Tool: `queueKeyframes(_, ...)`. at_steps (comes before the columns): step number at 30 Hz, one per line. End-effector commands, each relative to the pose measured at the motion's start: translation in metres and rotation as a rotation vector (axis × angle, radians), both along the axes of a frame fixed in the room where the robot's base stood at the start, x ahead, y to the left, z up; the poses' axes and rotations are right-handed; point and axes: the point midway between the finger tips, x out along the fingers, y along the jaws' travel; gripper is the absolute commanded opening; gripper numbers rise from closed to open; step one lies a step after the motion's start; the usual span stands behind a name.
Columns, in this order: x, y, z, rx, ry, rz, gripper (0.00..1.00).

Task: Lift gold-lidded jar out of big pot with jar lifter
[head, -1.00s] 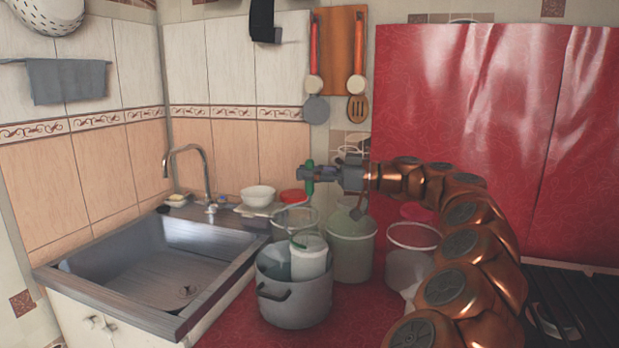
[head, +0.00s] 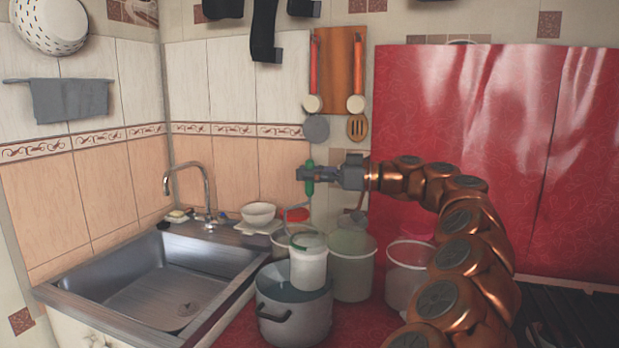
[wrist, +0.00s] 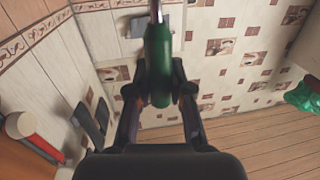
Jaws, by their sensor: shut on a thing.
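My gripper (head: 310,178) is shut on the green handle of the jar lifter (head: 309,188), above the pot. The green handle also shows between my fingers in the wrist view (wrist: 160,60). The lifter's thin metal part runs down from the handle to the top of a pale, upright jar (head: 308,268). The jar is over the mouth of the big grey pot (head: 290,324), its body mostly above the rim. I cannot tell whether its base is clear of the rim.
The steel sink (head: 160,280) is left of the pot. A tall translucent bucket (head: 352,270) stands close behind the pot to the right, and another pale bucket (head: 405,275) is beside my arm. A white bowl (head: 258,213) sits behind the sink. A red panel (head: 460,130) stands behind.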

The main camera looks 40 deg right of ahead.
Motion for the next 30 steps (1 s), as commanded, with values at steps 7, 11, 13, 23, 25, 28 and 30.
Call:
queueKeyframes(7,0.0,0.0,0.015,-0.001,-0.002,-0.001,0.0)
queueKeyframes(11,0.0,0.0,0.021,-0.002,-0.003,-0.002,0.0)
queueKeyframes(13,0.0,-0.001,0.025,-0.002,-0.003,-0.002,0.0)
queueKeyframes(23,0.0,0.0,0.04,-0.001,-0.002,-0.001,0.0)
queueKeyframes(25,0.0,0.0,0.044,-0.001,-0.002,-0.001,0.0)
queueKeyframes(28,0.0,0.0,0.048,0.0,-0.001,-0.001,0.0)
queueKeyframes(30,0.0,0.0,0.05,0.0,-0.001,-0.001,0.0)
